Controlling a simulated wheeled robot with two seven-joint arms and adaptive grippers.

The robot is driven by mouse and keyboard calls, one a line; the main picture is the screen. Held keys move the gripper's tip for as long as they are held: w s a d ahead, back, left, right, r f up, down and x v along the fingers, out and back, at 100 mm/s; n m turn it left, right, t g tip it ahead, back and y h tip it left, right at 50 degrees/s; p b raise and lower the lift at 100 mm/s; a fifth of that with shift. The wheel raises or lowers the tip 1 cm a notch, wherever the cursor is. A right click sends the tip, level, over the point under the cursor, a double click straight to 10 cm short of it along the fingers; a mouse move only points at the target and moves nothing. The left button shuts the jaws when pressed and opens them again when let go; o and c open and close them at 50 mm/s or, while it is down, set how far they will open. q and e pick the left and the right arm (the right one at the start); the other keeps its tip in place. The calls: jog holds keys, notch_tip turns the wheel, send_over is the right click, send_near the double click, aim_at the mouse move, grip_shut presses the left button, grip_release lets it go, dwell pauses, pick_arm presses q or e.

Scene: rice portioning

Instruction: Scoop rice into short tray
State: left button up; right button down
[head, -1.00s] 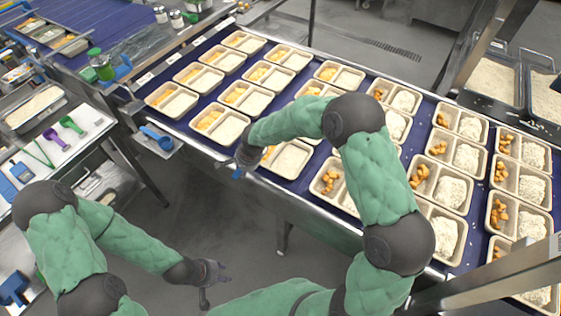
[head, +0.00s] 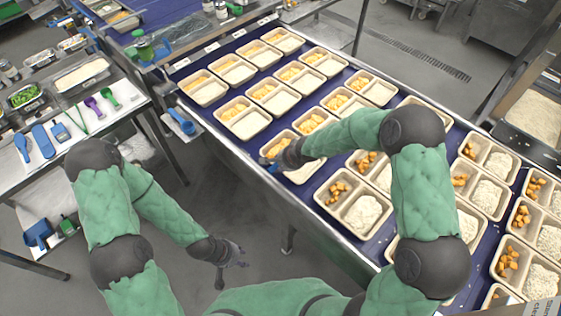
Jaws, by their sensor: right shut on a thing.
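My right gripper (head: 285,157) is over the front row of the belt, shut on a blue scoop (head: 268,164); the arm hides most of the scoop. Below it is a two-compartment tray (head: 301,176), partly covered by my gripper. The contents of its pale compartment are hard to make out. The tray to its right (head: 327,199) holds orange cubes and a mound of rice (head: 362,213). The tray to its left (head: 242,134) has orange food on one side and a pale, flat compartment. My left gripper (head: 232,262) hangs over the floor, away from the belt; its fingers look apart and empty.
Several more trays fill the blue conveyor (head: 230,150); those on the right hold rice. A rice bin (head: 535,117) stands at the far right. A side table (head: 70,165) at left carries utensils. A blue scoop (head: 181,121) sits at the belt's left edge.

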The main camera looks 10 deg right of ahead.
jog(key=shift+s+r+p, duration=0.1)
jog(key=shift+r+p, duration=0.05)
jog(key=shift+p, duration=0.2)
jog(key=shift+t+y, duration=0.4)
jog(key=shift+t, duration=0.2)
jog(key=shift+t+y, duration=0.3)
jog(key=t+y+b, duration=0.1)
jog(key=b, duration=0.2)
jog(key=shift+s+t, duration=0.15)
jog(key=shift+t, duration=0.25)
jog(key=t+y+b, duration=0.2)
jog(key=b, duration=0.4)
jog(key=r+t+y+b, duration=0.1)
jog(key=t+b, duration=0.1)
jog(key=b, duration=0.3)
jog(key=s+d+t+y+b, duration=0.1)
jog(key=t+y+b, duration=0.1)
jog(key=b, duration=0.4)
jog(key=shift+s+r+t+y+b, duration=0.15)
jog(key=shift+t+y+b, duration=0.15)
jog(key=shift+t, duration=0.2)
jog(key=shift+r, duration=0.15)
